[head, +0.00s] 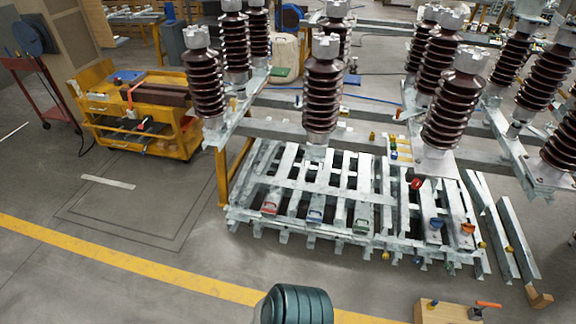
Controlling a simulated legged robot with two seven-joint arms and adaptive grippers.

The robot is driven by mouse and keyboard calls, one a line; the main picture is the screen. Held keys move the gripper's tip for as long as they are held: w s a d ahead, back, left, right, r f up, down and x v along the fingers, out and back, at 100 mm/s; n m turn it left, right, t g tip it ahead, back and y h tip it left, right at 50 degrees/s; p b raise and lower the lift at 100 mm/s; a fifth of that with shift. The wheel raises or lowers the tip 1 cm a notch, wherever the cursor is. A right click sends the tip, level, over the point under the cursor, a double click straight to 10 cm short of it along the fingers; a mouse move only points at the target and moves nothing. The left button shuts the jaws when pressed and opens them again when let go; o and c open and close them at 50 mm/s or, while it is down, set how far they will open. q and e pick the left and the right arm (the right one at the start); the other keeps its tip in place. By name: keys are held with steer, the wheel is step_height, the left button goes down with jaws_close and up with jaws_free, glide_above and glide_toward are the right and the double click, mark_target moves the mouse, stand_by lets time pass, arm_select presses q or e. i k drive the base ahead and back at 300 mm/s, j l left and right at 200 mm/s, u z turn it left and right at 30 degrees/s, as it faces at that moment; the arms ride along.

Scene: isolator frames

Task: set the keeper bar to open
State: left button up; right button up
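Several isolator frames stand ahead, with ribbed brown insulators (322,95) on grey steel beams (300,131). Below them lies a low rack of grey metal bars (300,180). Along its front are a red handle (269,208), a blue handle (314,215) and a green handle (360,226). To their right are a red knob (416,183), a blue knob (436,223) and an orange knob (467,229). I cannot tell which part is the keeper bar or how it is set. Neither of my grippers can be made out.
A yellow cart (150,140) stands at the left, beside a dark red trolley (50,90). A wooden block with an orange lever (445,311) is at the lower right. A teal ribbed object (298,305) shows at the bottom edge. Floor (130,225) is clear at front left.

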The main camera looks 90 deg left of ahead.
mark_target(304, 229)
steer(key=u, duration=2.55)
